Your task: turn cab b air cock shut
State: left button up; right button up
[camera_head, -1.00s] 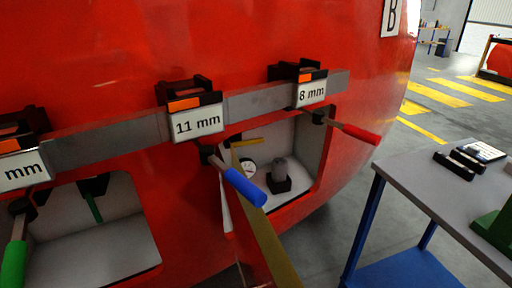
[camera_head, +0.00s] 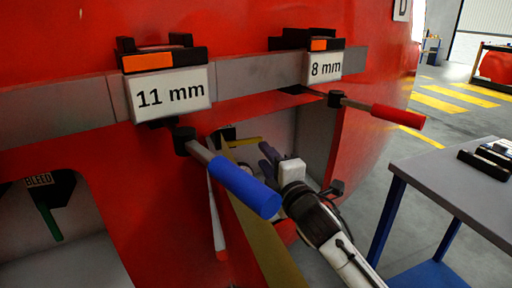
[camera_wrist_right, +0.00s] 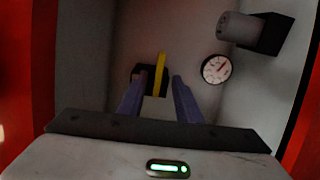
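The yellow lever of the air cock (camera_head: 244,141) sits on a black block inside the recess of the red nosecone, under the 8 mm label. In the right wrist view the yellow lever (camera_wrist_right: 160,70) stands upright ahead, in line with the space between my fingers. My right gripper (camera_head: 268,156) reaches into the recess from the lower right. Its two purple fingers (camera_wrist_right: 156,90) are apart, with the lever seen between their tips; whether they touch it I cannot tell. A "B" plate (camera_head: 402,9) is partly cut off at the top. My left gripper is not in view.
A blue-handled lever (camera_head: 245,187) and a red-handled lever (camera_head: 397,116) stick out near the opening. An open hatch panel (camera_head: 258,243) hangs before it. Inside are a round gauge (camera_wrist_right: 216,68) and grey cylinder (camera_wrist_right: 237,28). A grey-topped table (camera_head: 445,180) stands right.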

aim_at(253, 141)
jog(key=b+x, duration=0.1)
jog(key=x, duration=0.7)
jog(key=shift+f, duration=0.1)
grip_shut()
